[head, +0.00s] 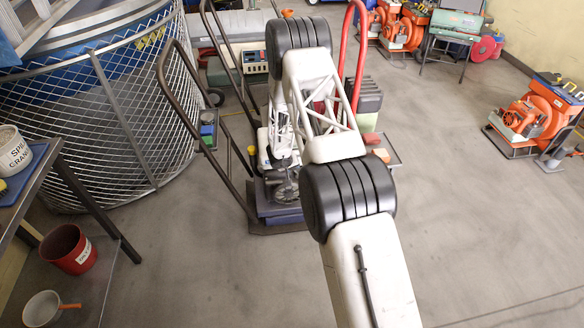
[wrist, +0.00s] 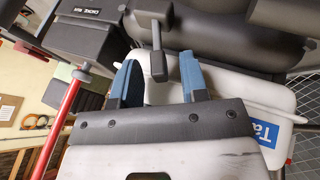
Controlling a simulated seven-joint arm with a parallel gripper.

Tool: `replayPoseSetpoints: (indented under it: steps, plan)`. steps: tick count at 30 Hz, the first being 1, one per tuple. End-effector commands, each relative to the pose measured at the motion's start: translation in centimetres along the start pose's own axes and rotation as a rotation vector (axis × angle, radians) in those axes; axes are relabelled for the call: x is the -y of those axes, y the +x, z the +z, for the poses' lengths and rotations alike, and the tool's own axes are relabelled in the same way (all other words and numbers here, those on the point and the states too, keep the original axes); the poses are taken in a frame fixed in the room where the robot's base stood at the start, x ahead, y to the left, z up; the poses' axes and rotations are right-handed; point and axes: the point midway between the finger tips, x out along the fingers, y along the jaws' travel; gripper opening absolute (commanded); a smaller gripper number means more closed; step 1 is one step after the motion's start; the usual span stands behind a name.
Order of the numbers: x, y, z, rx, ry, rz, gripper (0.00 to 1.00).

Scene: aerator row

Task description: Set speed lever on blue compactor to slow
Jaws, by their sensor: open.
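In the head view a compactor stands mostly hidden behind my arm; its blue base plate (head: 272,212) shows below. My gripper (wrist: 160,82) is open in the wrist view, with its two blue fingers spread. A dark grey lever with a block-shaped end (wrist: 158,66) hangs down from the top of that view and appears between the fingers. I cannot tell whether a finger touches it, and no speed marking is legible beside it. My gripper's fingers cannot be made out in the head view.
In the wrist view, a dark box marked CHOKE RUN (wrist: 92,35), a red tube (wrist: 62,118) and a white tank (wrist: 262,95) crowd the fingers. In the head view, a dark handle frame (head: 187,120) and wire-mesh enclosure (head: 95,125) stand left.

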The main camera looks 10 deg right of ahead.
Motion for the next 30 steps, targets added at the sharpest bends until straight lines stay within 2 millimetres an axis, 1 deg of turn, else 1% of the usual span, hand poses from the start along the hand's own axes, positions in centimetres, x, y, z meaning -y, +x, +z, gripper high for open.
replayPoseSetpoints:
  steps: [8,14,30]
  plan:
    - [0.0,-0.3,0.0,0.000,0.000,0.000,0.40]
    - [0.0,-1.3,0.0,0.000,0.000,0.000,0.40]
    - [0.0,-6.4,0.0,-0.001,0.000,0.000,0.40]
